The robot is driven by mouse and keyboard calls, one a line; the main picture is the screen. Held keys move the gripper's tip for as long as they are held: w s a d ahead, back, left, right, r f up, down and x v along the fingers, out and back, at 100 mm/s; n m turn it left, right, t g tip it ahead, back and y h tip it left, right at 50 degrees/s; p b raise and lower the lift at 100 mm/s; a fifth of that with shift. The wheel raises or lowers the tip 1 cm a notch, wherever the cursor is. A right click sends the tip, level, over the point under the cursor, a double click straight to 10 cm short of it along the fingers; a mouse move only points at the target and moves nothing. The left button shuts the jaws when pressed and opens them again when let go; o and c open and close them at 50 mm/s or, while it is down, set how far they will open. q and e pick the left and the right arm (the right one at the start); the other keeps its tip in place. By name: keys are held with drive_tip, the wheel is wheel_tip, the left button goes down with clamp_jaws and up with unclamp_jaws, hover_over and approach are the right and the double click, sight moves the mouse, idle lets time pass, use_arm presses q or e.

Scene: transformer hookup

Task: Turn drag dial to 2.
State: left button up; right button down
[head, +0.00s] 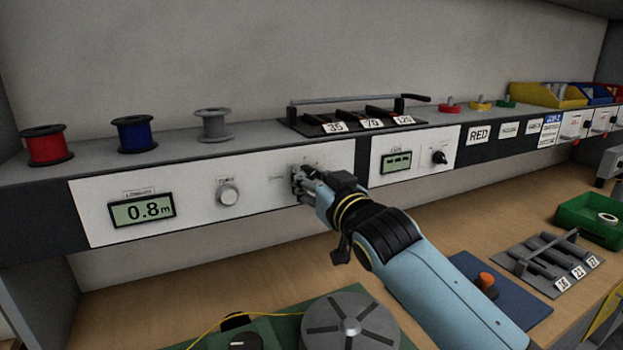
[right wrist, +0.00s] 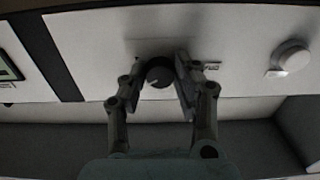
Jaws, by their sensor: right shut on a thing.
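The drag dial (right wrist: 159,74) is a dark round knob with a pale pointer mark on the white panel (right wrist: 100,40). In the right wrist view it sits between the two fingers of my right gripper (right wrist: 160,78). The gripper is shut on it. In the head view my right gripper (head: 305,183) reaches the same white panel (head: 190,222) and hides the dial. The labels around the dial are too small or covered to read. My left gripper is out of view.
A display (head: 142,210) reads 0.8 m, with a silver knob (head: 228,193) beside it. Another dark dial (head: 439,157) and display (head: 396,162) are to the right. Spools (head: 135,133) stand on the shelf above. A grey reel (head: 348,325) lies below.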

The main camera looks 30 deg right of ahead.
drive_tip(key=shift+r+n+p, duration=0.1)
drive_tip(key=shift+n+p, duration=0.65)
drive_tip(key=shift+n, duration=0.35)
drive_tip(key=n+p, duration=0.1)
drive_tip(key=n, duration=0.2)
drive_tip(key=shift+n+p, duration=0.3)
drive_tip(key=n+p, duration=0.1)
drive_tip(key=n, duration=0.2)
drive_tip(key=shift+d+n+p, duration=0.1)
drive_tip(key=shift+n+p, duration=0.25)
drive_tip(key=shift+n, duration=1.15)
drive_tip(key=c, duration=1)
unclamp_jaws()
